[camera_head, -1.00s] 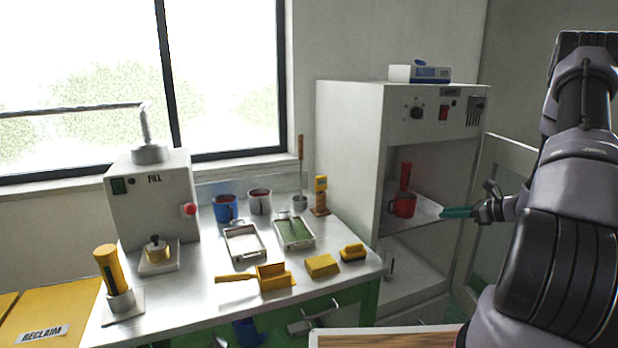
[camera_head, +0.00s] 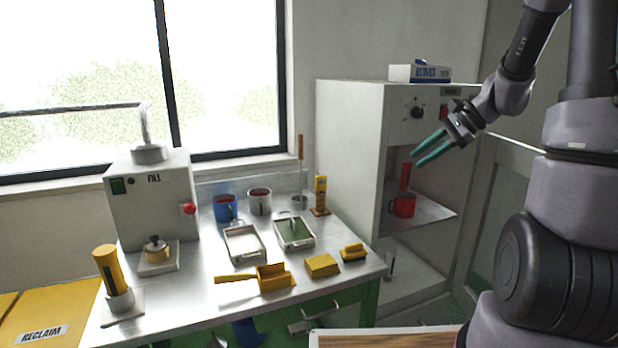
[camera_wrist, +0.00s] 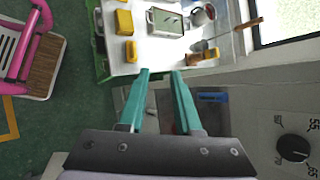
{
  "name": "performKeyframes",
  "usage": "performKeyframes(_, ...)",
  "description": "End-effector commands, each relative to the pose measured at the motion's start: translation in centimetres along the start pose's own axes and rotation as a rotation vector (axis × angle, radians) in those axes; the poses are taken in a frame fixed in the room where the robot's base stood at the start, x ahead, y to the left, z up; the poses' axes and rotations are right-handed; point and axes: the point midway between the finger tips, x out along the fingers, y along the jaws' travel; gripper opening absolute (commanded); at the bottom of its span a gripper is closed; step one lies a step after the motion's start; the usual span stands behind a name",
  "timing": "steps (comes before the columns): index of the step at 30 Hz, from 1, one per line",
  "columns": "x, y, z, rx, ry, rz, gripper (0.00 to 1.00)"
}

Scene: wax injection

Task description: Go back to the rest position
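My gripper (camera_head: 432,152) has two teal fingers and is in the air in front of the upper part of the white cabinet (camera_head: 350,150). In the wrist view the fingers (camera_wrist: 159,72) stand apart with nothing between them. A red mug (camera_head: 404,206) with a red upright piece (camera_head: 405,176) behind or in it stands on the cabinet shelf (camera_head: 436,213), below the gripper and apart from it.
The metal table (camera_head: 200,300) holds a machine (camera_head: 155,205), a blue mug (camera_head: 225,208), a grey mug (camera_head: 259,201), trays and yellow pieces. A glove box (camera_head: 420,73) lies on the cabinet. A wooden board edge (camera_head: 385,338) is in front.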

Motion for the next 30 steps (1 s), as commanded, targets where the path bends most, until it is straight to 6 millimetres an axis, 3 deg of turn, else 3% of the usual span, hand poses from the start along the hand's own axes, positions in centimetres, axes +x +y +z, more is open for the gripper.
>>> performKeyframes(1,-0.9,0.3,2.4,-0.082,0.030,0.023,0.33)
performKeyframes(6,-3.8,2.6,8.2,-0.339,0.144,0.100,0.33)
performKeyframes(15,-9.0,7.5,15.3,-0.776,0.374,0.168,0.33)
performKeyframes(22,-11.9,10.3,17.7,-1.003,0.519,0.170,0.33)
performKeyframes(30,-12.7,11.1,18.1,-1.065,0.564,0.169,0.33)
